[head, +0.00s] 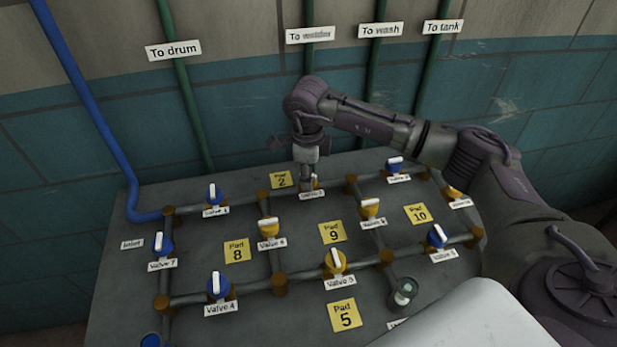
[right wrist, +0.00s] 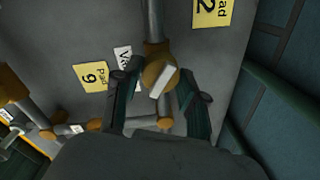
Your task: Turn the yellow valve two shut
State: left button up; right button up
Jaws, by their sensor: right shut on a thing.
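The yellow valve (head: 319,183) at the back middle of the panel sits just right of the Pad 2 label and is mostly hidden by my right gripper. Its name tag (head: 312,194) is too small to read surely. My right gripper (head: 307,181) points down onto it from above. In the right wrist view the yellow valve (right wrist: 154,66) and its tilted white handle (right wrist: 161,80) lie between the two fingers of the gripper (right wrist: 158,84), which is shut on the valve. My left gripper is in neither view.
Other valves stand close by on the pipe grid: a blue valve (head: 397,166) to the right, yellow valves (head: 269,229) in front and a blue valve (head: 213,195) to the left. Green pipes (head: 375,80) run up the wall behind. A white surface (head: 470,322) covers the lower right.

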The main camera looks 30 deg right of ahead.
jog(key=m+b, duration=0.1)
jog(key=m, duration=0.4)
jog(key=shift+m+b, duration=0.3)
jog(key=shift+b, duration=0.05)
jog(key=m, duration=0.5)
jog(key=shift+w+m+g+b, duration=0.1)
jog(key=shift+m+g+b, duration=0.2)
jog(key=shift+b, duration=0.05)
jog(key=shift+r, duration=0.1)
jog(key=o, duration=1.1)
jog(key=shift+a, duration=0.1)
jog(key=shift+o, duration=0.2)
notch_tip(320, 180, up, 12)
jog(key=shift+a, duration=0.45)
